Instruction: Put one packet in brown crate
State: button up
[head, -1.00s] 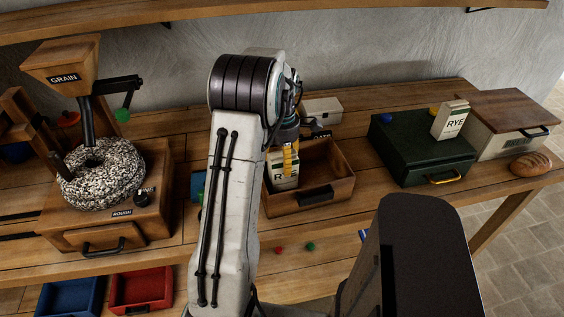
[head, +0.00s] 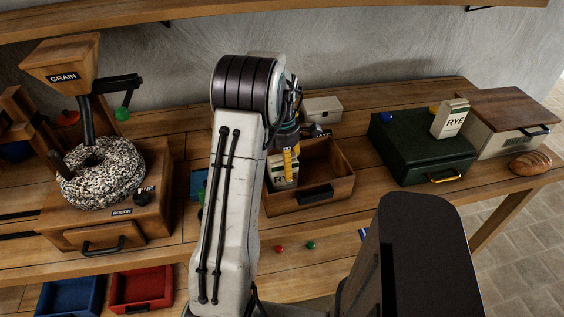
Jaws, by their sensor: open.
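The brown crate (head: 336,190) stands on the bench behind my arm, with its open top facing up and a dark handle on its front. One white and green RYE packet (head: 285,178) is inside its left part, partly hidden by my arm and gripper. My gripper (head: 290,168) is over the left part of the crate, beside this packet, with a yellow finger in front of it. It is open; whether it touches the packet cannot be told. A second RYE packet (head: 451,119) stands on the green box (head: 420,152) to the right.
A grain mill (head: 105,175) stands at the left. A cream box with a wooden lid (head: 505,120) and a bread loaf (head: 530,163) are at the right. A small white box (head: 322,110) is behind the crate. Red and green balls (head: 279,249) lie in front of it.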

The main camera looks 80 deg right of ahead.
notch_tip(320, 180, up, 12)
jog(key=shift+r+p, duration=0.15)
jog(key=shift+p, duration=0.15)
dwell(0.4)
jog(key=shift+w, duration=0.1)
jog(key=w+a+r+m+t+h, duration=0.1)
jog(key=w+a+r, duration=0.2)
jog(key=w+a, duration=0.75)
jog(key=w+a+r+m, duration=0.1)
jog(key=w+a+r, duration=0.2)
jog(key=w+a, duration=0.8)
jog(key=s+a+f+m+t, duration=0.1)
jog(key=a+f, duration=0.1)
jog(key=a, duration=1)
jog(key=s+a+f+m+t+y, duration=0.1)
jog(key=s+a+f+m+t, duration=0.1)
jog(key=a, duration=1)
jog(key=shift+a, duration=0.15)
jog(key=shift+s, duration=0.1)
